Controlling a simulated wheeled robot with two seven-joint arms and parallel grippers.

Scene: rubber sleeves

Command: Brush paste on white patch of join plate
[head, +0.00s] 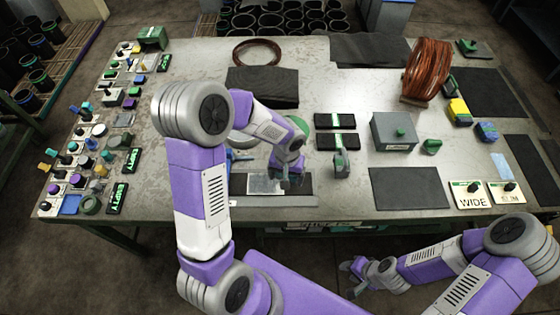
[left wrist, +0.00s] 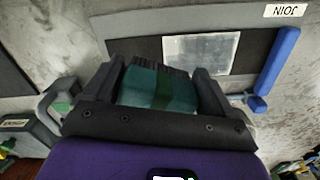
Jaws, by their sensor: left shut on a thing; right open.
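The join plate (head: 302,184) is a dark strip near the table's front edge, with a pale white patch (head: 265,184) on it. The patch also shows in the left wrist view (left wrist: 200,52), pale grey with faint marks. My left gripper (head: 289,172) is over the plate, beside the patch's right end in the head view. In the left wrist view it is shut on a green brush (left wrist: 160,88) with dark bristles pointing toward the plate. I cannot tell whether the bristles touch it. My right gripper (head: 357,268) is open and empty, in front of the table edge.
Small parts crowd the table's left side. A black mat (head: 410,188) lies front right.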

